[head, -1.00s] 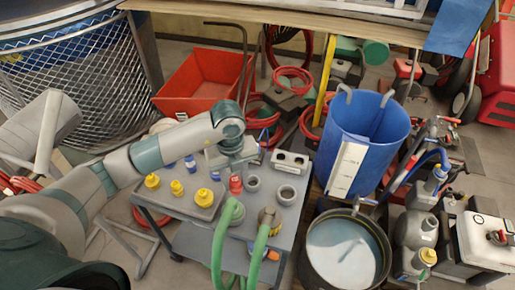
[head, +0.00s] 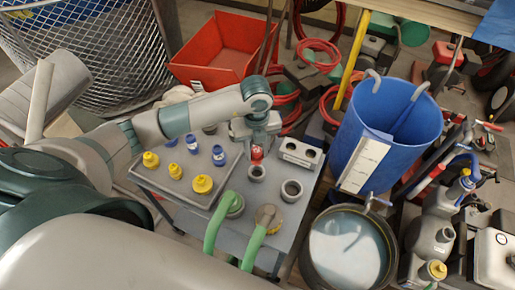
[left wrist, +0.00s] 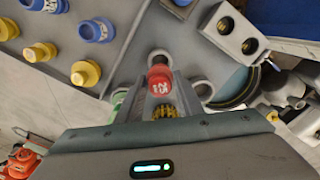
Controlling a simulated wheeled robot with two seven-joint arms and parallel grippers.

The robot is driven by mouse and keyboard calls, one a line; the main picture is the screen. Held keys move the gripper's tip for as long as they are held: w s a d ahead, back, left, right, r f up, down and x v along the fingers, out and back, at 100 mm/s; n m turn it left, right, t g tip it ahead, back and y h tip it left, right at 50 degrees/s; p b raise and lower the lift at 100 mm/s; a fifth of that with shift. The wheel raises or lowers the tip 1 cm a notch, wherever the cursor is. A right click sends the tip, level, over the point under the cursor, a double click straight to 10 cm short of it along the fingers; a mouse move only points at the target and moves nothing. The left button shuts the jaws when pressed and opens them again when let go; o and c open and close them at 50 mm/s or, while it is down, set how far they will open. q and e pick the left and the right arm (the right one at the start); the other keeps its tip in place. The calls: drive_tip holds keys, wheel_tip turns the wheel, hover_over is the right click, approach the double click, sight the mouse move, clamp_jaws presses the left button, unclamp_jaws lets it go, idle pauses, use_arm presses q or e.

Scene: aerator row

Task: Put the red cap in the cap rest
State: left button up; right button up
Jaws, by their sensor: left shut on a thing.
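My left gripper (head: 257,150) is shut on the red cap (head: 257,154) above the grey cart. In the left wrist view the red cap (left wrist: 160,77) shows between the fingers, with white marks on top. A small grey ring cup (head: 257,173) is just below the cap in the head view; a larger one (head: 291,190) is to its right. A pale block with two round holes (head: 299,153) lies right of the gripper and also shows in the left wrist view (left wrist: 231,28). I cannot tell for sure which is the cap rest. My right gripper is out of view.
A grey tray (head: 187,196) left of the gripper carries several yellow and blue caps. Green hoses (head: 216,225) rise at the cart's front. A blue bin (head: 383,130) and a round tub of liquid (head: 347,250) stand to the right.

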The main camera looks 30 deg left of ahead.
use_arm(q)
drive_tip(key=shift+f+b, duration=1.65)
drive_tip(key=shift+f, duration=0.65)
drive_tip(key=shift+f+b, duration=1.7)
drive_tip(key=shift+f, duration=0.5)
drive_tip(key=o, duration=1.1)
drive_tip(key=shift+r, duration=0.15)
drive_tip(key=shift+w+r, duration=0.1)
drive_tip(key=shift+r, duration=0.45)
wheel_tip(320, 180, up, 15)
drive_tip(key=shift+f+b, duration=0.1)
drive_tip(key=shift+b, duration=1)
drive_tip(key=shift+r, duration=0.65)
